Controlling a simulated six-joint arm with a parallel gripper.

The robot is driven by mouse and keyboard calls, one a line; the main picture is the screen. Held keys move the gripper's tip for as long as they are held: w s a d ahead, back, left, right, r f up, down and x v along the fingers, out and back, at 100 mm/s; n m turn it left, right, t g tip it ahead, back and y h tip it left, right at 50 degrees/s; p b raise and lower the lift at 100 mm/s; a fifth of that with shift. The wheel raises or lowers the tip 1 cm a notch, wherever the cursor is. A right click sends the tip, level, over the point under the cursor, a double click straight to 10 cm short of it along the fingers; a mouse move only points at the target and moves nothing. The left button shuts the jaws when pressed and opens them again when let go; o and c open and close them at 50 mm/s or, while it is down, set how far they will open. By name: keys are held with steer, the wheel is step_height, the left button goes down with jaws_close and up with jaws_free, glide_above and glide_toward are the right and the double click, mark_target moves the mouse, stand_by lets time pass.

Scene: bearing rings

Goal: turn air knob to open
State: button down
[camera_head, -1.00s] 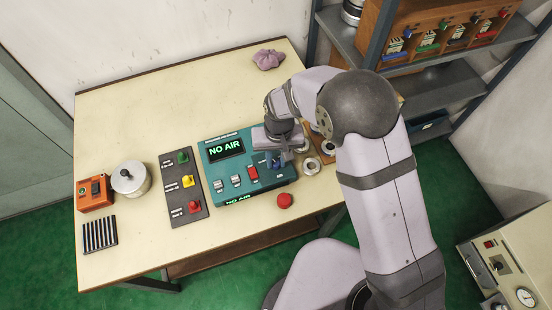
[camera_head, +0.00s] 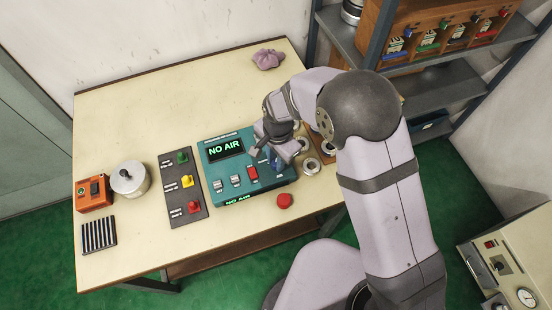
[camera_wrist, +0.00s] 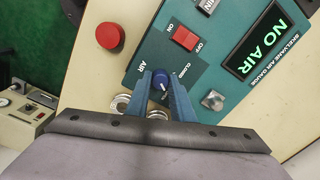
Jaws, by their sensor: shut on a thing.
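The blue air knob (camera_wrist: 160,80) sits on the teal panel (camera_wrist: 146,52), close to the labels AIR and CLOSED. My gripper (camera_wrist: 163,82) is shut on the knob, with one blue-grey finger on each side of it. In the head view my gripper (camera_head: 276,158) is at the right part of the panel (camera_head: 220,181), and the blue knob (camera_head: 278,166) is partly hidden by it. The panel's display (camera_head: 226,148) reads NO AIR in green; it also shows in the wrist view (camera_wrist: 263,42).
A red rocker switch (camera_wrist: 186,38) is close to my fingers. A red button (camera_head: 284,201) stands in front of the panel. Metal rings (camera_head: 312,166) lie to its right. A dark box (camera_head: 181,188) with coloured knobs is to the left.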

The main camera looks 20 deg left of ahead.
steer(key=shift+m, duration=1.1)
steer(key=c, duration=1.5)
jaws_free()
steer(key=shift+c, duration=0.2)
steer(key=shift+r, duration=0.15)
steer(key=shift+d+r+b, duration=0.1)
steer(key=shift+r+b, duration=0.95)
steer(key=shift+r, duration=2.55)
